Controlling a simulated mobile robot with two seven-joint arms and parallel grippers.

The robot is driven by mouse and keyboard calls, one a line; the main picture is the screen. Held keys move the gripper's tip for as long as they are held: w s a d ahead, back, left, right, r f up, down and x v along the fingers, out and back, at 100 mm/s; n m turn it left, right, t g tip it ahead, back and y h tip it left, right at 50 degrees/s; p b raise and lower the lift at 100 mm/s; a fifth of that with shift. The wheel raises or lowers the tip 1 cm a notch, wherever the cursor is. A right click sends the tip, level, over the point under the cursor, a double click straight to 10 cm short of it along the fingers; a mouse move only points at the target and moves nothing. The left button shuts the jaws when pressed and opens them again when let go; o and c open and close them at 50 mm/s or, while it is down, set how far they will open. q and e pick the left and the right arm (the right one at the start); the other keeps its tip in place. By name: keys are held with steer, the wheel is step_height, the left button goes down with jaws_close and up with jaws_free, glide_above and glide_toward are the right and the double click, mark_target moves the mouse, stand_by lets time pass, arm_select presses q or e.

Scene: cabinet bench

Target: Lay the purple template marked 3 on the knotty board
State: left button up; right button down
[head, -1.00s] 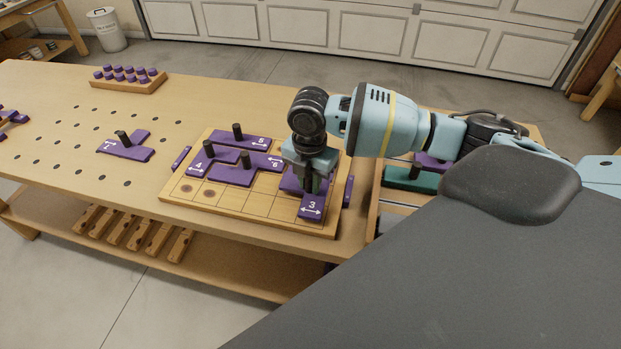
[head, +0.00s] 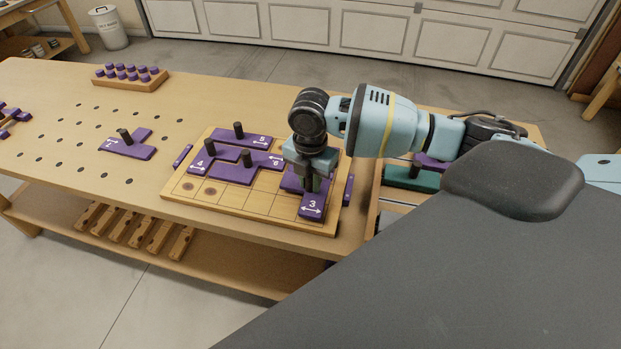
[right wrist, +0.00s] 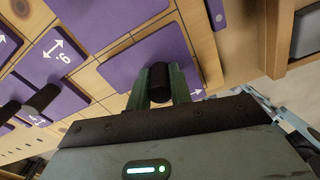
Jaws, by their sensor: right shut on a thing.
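The purple template marked 3 (head: 312,206) is at the right end of the knotty board (head: 255,202), flat on it or just above it; I cannot tell which. My right gripper (head: 311,182) is shut on its dark peg, which shows between the fingers in the right wrist view (right wrist: 160,84). The arm hides part of the template in the head view. Purple templates marked 4 (head: 201,164), 5 (head: 243,140) and 6 (head: 247,168) lie on the board's left and back parts. My left gripper is in neither view.
A purple template marked 7 (head: 127,146) lies on the bench (head: 60,135) left of the board. A wooden rack of purple pegs (head: 130,78) stands behind. Purple strips (head: 348,190) flank the board. A green piece (head: 411,178) lies in a tray to the right.

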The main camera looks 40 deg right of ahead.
steer(key=shift+f, duration=0.65)
stand_by(1.0)
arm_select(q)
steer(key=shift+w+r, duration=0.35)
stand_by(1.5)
arm_select(e)
steer(key=c, duration=0.8)
jaws_free()
steer(key=shift+r+p, duration=2.1)
steer(key=shift+r, duration=1.9)
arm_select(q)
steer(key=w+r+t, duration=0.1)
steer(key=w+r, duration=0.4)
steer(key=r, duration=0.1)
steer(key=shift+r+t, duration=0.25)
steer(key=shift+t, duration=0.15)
arm_select(e)
steer(key=shift+f, duration=0.1)
